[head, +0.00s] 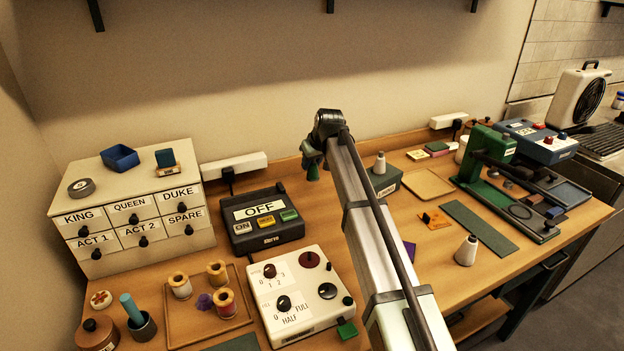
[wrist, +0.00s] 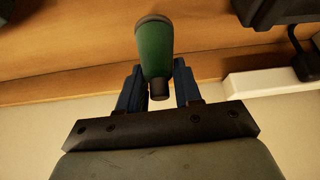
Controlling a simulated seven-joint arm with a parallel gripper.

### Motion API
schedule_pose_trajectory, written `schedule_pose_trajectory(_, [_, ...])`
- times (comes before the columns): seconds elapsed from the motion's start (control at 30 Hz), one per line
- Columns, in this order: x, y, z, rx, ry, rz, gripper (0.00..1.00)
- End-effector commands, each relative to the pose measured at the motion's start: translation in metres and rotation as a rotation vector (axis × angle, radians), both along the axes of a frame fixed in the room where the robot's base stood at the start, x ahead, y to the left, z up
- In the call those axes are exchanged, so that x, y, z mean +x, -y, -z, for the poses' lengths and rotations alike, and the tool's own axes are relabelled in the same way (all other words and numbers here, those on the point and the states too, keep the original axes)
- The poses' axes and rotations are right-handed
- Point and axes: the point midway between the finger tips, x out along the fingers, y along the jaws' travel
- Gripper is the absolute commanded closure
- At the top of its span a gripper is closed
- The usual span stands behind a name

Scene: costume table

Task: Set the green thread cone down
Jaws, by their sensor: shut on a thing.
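The green thread cone (wrist: 154,50) is in my gripper (wrist: 157,82), with the blue fingers on either side of its narrow dark end. Its wide end points away from the gripper, toward the wooden table (wrist: 60,50). In the head view my gripper (head: 313,160) is high, near the wall at the back of the table. The cone is small and dark there, partly covered by the gripper. The cone appears clear of the table, but I cannot tell the exact gap.
A control box with an OFF sign (head: 262,222) and a white knob panel (head: 300,295) stand left of my arm. A white cone (head: 380,163) stands on a grey-green box (head: 386,182). Another white cone (head: 467,251) stands at right. A power strip (head: 234,166) lies along the wall.

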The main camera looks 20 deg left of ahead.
Motion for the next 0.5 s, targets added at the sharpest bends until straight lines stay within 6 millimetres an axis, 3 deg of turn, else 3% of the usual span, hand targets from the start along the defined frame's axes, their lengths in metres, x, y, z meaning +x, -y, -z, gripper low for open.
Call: schedule_pose_trajectory(0.5, [0.000, 0.000, 0.054, -0.001, -0.001, -0.001, 0.96])
